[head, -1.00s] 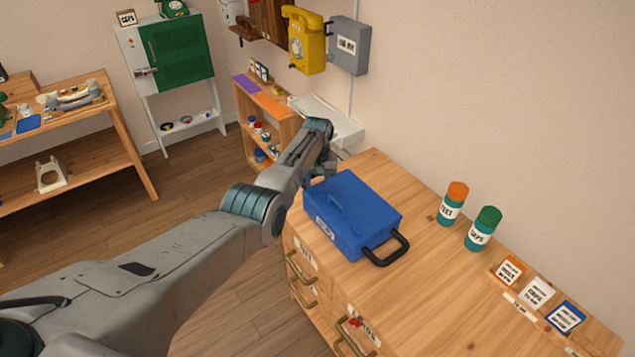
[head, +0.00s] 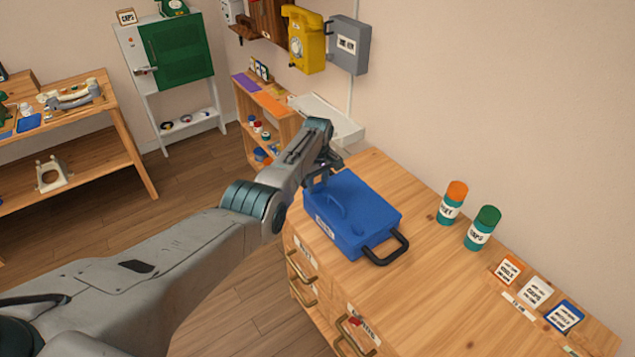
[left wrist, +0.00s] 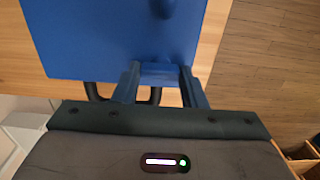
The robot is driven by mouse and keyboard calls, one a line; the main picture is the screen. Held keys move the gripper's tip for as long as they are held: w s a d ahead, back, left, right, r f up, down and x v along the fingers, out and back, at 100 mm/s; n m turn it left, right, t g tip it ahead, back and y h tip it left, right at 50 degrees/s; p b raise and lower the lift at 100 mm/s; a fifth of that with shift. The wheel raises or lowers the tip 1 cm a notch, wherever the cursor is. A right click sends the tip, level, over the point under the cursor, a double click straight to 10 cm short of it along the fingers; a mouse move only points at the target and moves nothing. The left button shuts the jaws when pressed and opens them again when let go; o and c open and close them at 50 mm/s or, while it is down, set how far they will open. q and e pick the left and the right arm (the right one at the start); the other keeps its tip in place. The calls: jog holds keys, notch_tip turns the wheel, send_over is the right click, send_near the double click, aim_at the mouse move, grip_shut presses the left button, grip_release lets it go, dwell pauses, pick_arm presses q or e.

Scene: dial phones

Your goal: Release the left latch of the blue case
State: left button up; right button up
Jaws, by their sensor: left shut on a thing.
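The blue case (head: 365,215) lies on the wooden cabinet top, with a raised grip on its lid and a black handle (head: 385,249) at its near right end. My left gripper (head: 320,180) is at the case's far left end. In the left wrist view, the fingers of my left gripper (left wrist: 160,84) are on either side of a small blue tab (left wrist: 160,73) at the case's edge, shut on it; it looks like the left latch. A dark bar (left wrist: 95,93) shows beyond the fingers. My right gripper is not in view.
An orange-capped jar (head: 452,203) and a green-capped jar (head: 483,228) stand right of the case. Several small label cards stand at the cabinet's right. A yellow phone (head: 304,42) and a grey box (head: 348,45) hang on the wall. The cabinet top (head: 430,290) before the jars is clear.

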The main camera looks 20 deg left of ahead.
aim_at(318, 185)
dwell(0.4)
pick_arm(q)
jog(key=o, duration=1)
jog(key=shift+r, duration=0.15)
jog(key=shift+r, duration=0.35)
notch_tip(318, 185, up, 10)
jog(key=b, duration=0.1)
jog(key=shift+b, duration=0.35)
jog(key=shift+f, duration=0.1)
